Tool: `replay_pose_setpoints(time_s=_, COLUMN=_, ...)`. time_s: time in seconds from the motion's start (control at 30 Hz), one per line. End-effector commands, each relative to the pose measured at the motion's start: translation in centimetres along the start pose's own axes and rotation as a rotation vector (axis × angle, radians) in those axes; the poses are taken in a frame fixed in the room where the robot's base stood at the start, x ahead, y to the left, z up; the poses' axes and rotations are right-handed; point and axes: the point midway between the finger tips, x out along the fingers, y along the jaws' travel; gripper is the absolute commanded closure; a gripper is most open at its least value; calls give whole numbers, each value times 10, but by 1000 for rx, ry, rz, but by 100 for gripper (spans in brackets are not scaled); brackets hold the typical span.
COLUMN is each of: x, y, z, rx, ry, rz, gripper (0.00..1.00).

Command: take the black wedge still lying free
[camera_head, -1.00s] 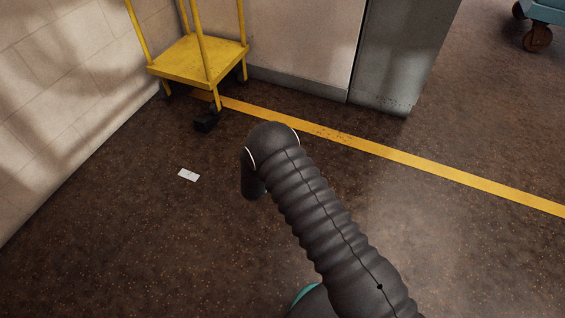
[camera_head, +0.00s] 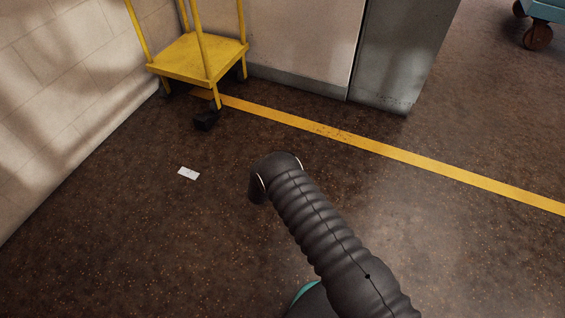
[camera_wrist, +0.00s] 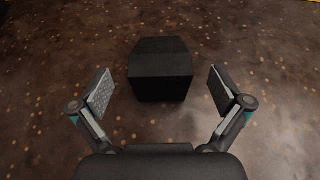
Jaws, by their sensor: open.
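A black wedge (camera_wrist: 160,72) lies on the speckled brown floor in the wrist view, with nothing touching it. My gripper (camera_wrist: 162,88) is open, one finger to the left and one to the right of the wedge, with a gap on each side. How far the fingertips are above the floor I cannot tell. In the head view this wedge does not show, and my arm hides part of the floor; my gripper's fingers are hidden there too. A second black wedge (camera_head: 206,121) sits on the floor against a front wheel of the yellow cart.
The yellow cart (camera_head: 197,60) stands by the white wall at the back left. A yellow floor line (camera_head: 390,152) runs in front of a grey cabinet (camera_head: 395,50). A white card (camera_head: 188,173) lies on the floor. A blue trolley (camera_head: 545,15) is far right.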

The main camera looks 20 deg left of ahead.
Motion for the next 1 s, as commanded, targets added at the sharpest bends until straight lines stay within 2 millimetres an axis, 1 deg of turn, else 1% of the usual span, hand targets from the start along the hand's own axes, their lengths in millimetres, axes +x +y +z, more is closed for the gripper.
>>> replay_pose_setpoints(time_s=0.13, x=12, y=-1, z=-2, rx=2, ry=0, rz=-2, gripper=0)
replay_pose_setpoints(time_s=0.4, x=45, y=-1, z=-4, rx=3, ry=-1, rz=-3, gripper=0)
replay_pose_setpoints(time_s=0.53, x=51, y=-1, z=-4, rx=1, ry=1, rz=-1, gripper=0)
replay_pose_setpoints(time_s=0.77, x=52, y=0, z=-3, rx=1, ry=1, rz=-1, gripper=0)
replay_pose_setpoints(time_s=0.8, x=52, y=0, z=-3, rx=1, ry=1, rz=-1, gripper=5)
replay_pose_setpoints(time_s=0.87, x=52, y=0, z=-3, rx=1, ry=1, rz=-1, gripper=20)
replay_pose_setpoints(time_s=0.9, x=52, y=0, z=-3, rx=1, ry=1, rz=-1, gripper=30)
replay_pose_setpoints(time_s=0.97, x=52, y=0, z=-3, rx=1, ry=1, rz=-1, gripper=45)
replay_pose_setpoints(time_s=1.0, x=52, y=-1, z=-3, rx=1, ry=1, rz=-1, gripper=55)
